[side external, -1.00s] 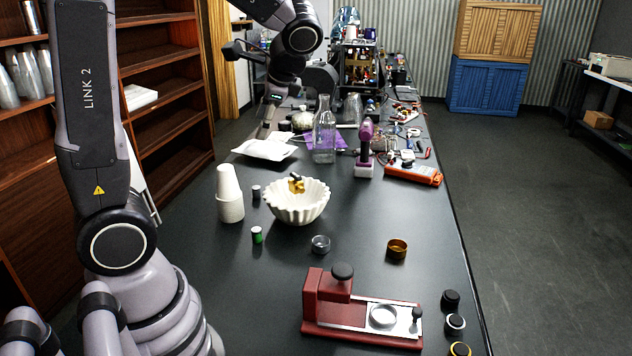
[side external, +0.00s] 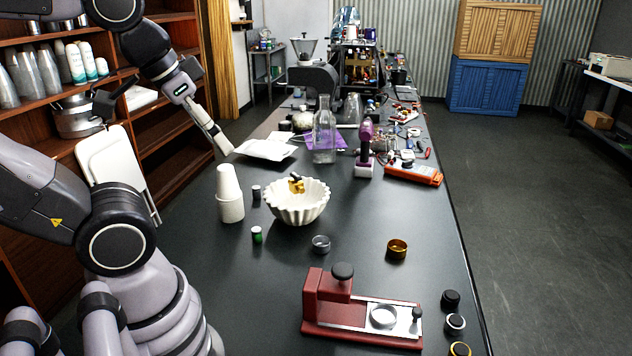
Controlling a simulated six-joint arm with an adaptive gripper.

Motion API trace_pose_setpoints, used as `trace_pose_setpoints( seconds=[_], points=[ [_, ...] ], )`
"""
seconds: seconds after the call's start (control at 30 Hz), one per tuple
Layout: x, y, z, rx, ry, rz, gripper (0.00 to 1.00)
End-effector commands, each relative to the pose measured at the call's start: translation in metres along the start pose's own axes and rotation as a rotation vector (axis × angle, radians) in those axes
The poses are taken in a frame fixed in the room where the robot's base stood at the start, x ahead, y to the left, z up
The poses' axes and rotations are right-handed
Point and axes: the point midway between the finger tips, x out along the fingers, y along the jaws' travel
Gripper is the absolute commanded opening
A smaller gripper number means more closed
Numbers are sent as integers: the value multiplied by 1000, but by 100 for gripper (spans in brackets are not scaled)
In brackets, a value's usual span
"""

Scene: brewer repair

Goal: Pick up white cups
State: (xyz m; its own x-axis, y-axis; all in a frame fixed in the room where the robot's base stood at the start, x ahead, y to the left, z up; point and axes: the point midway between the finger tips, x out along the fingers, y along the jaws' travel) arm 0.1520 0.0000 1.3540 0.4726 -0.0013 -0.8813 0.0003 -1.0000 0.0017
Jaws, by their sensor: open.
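The white cups (side external: 230,207) stand upright as a stack on the black table, left of the fluted white bowl. The top part is narrower and looks like an upside-down cup on the wider cups below. My gripper (side external: 226,150) is open and empty. It is tilted down and to the right, in the picture above the cups and beside the left corner of a white tray. It is apart from the cups, and the gap between its fingers is hard to make out.
The fluted bowl (side external: 297,204) holds a small yellow and black item. Two small cylinders (side external: 257,234) stand near the cups. A glass bottle (side external: 324,135) and the white tray (side external: 265,150) stand behind. A red press (side external: 362,312) is in front. The table between is mostly clear.

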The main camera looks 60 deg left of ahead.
Motion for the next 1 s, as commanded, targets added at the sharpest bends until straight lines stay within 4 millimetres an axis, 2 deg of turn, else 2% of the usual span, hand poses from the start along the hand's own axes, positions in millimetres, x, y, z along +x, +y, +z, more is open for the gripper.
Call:
trace_pose_setpoints(
  seconds=[0.43,0.87,1.0],
  points=[
    [0,0,0,1,-1,-1,44],
    [0,0,0,1,-1,-1,98],
    [0,0,0,1,-1,-1,100]
  ],
)
